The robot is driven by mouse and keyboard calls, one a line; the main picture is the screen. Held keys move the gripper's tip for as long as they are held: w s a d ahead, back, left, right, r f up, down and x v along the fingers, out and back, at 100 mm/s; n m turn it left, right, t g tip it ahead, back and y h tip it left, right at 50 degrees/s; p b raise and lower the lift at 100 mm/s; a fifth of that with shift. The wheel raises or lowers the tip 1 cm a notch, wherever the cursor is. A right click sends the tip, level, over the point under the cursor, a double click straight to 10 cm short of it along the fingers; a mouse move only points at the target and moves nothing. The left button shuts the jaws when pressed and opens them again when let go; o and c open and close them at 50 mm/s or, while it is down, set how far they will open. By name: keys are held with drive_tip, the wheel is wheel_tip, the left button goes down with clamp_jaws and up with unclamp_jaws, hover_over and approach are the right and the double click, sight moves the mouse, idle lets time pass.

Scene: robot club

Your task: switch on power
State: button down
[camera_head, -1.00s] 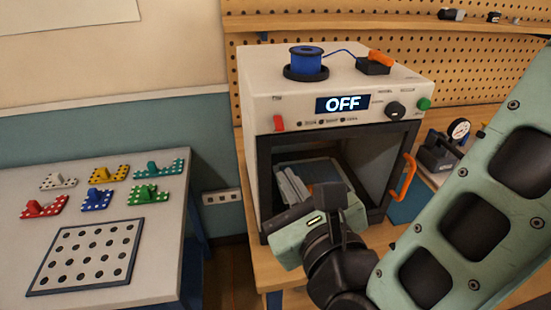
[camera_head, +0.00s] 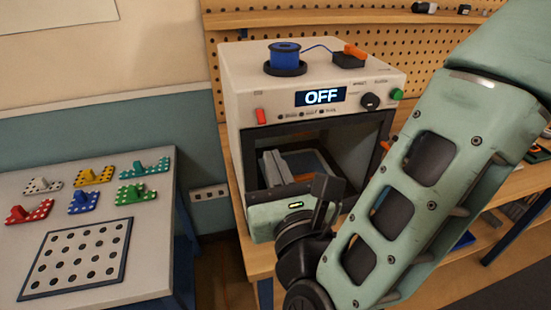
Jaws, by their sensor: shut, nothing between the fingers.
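The white box-shaped machine (camera_head: 240,85) stands on a wooden bench, its lit display (camera_head: 320,97) reading OFF. A red switch (camera_head: 261,116) sits at the front panel's left end. A black knob (camera_head: 371,101) and a green button (camera_head: 397,94) are at the right end. My gripper (camera_head: 270,208) is shut and empty, low in front of the machine's open chamber, below and apart from the red switch. Its fingertips are hard to make out against the dark opening.
A blue spool (camera_head: 285,55) and a black block with an orange part (camera_head: 349,58) sit on the machine. At left, a table (camera_head: 20,240) holds several coloured dotted brackets and a perforated plate (camera_head: 80,258). Pegboard (camera_head: 270,35) stands behind. A wall socket (camera_head: 209,193) is between table and bench.

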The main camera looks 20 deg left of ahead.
sight(261, 117)
drive_tip(key=p+x, duration=0.2)
drive_tip(key=x, duration=0.5)
drive_tip(key=shift+p, duration=0.35)
drive_tip(key=shift+a+r, duration=0.15)
